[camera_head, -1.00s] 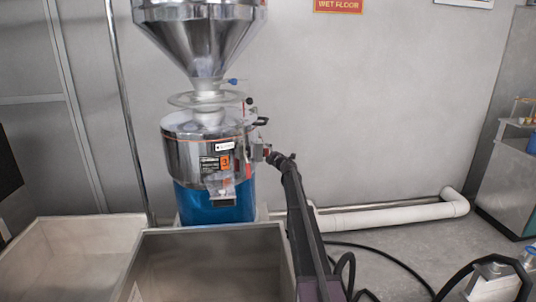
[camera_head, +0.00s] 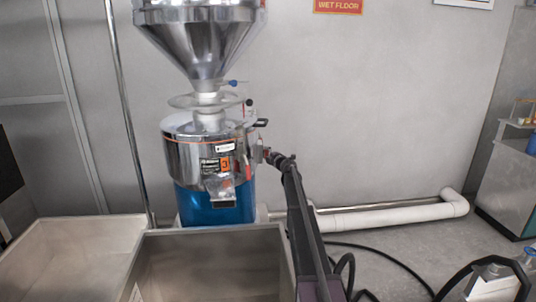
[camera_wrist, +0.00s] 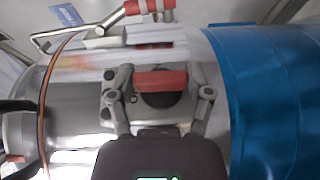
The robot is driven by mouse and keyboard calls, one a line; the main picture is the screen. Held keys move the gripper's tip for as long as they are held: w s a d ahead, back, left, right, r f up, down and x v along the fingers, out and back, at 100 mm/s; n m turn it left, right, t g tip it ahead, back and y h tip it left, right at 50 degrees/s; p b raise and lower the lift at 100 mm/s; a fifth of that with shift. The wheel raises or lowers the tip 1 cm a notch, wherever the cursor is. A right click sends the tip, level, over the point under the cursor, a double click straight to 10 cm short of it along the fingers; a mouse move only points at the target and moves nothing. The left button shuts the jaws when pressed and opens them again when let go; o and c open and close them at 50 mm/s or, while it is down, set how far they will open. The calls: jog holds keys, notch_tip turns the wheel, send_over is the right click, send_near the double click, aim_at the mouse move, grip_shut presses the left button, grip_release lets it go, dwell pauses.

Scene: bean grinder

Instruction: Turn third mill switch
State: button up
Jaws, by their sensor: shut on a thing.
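The mill is a steel drum (camera_head: 185,156) with an orange label marked 3, a hopper (camera_head: 200,35) above and a blue base (camera_head: 215,204). The mill switch, a red bar handle (camera_wrist: 160,80) on a dark round knob, is on the drum's side plate in the wrist view. My gripper (camera_wrist: 160,88) is shut on the switch, with one finger at each side of it. In the head view my gripper (camera_head: 270,156) is at the drum's right side, where it largely hides the switch.
Two open bins stand in front of the mill, a left bin (camera_head: 65,222) and a nearer bin (camera_head: 215,232). A white pipe (camera_head: 390,215) runs along the wall. A black lever (camera_head: 262,122) sticks out above the switch.

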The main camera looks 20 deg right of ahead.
jog(key=shift+r+g+p, duration=0.2)
jog(key=shift+g+p, duration=0.1)
jog(key=shift+p, duration=0.25)
jog(key=m+g+p, duration=0.1)
jog(key=g+p, duration=0.2)
jog(key=p, duration=0.2)
jog(key=shift+r, duration=0.1)
jog(key=m+g+p, duration=0.1)
jog(key=g+p, duration=0.3)
jog(key=p, duration=0.2)
jog(key=shift+w+g, duration=0.15)
jog(key=shift+g, duration=0.15)
jog(key=g+p, duration=0.1)
jog(key=g, duration=0.1)
jog(key=m+g+y+p, duration=0.1)
jog(key=g+p, duration=0.1)
jog(key=g, duration=0.1)
jog(key=shift+f+m, duration=0.2)
jog(key=shift+m, duration=0.1)
jog(key=shift+f+g+y+p, duration=0.1)
jog(key=shift+g+y+p, duration=0.3)
jog(key=shift+g, duration=0.5)
jog(key=shift+s+m+g, duration=0.25)
jog(key=shift+m+g, duration=0.05)
jog(key=shift+g, duration=0.2)
jog(key=shift+s, duration=0.1)
jog(key=o, duration=1.1)
jog(key=shift+f, duration=0.1)
jog(key=shift+o, duration=0.3)
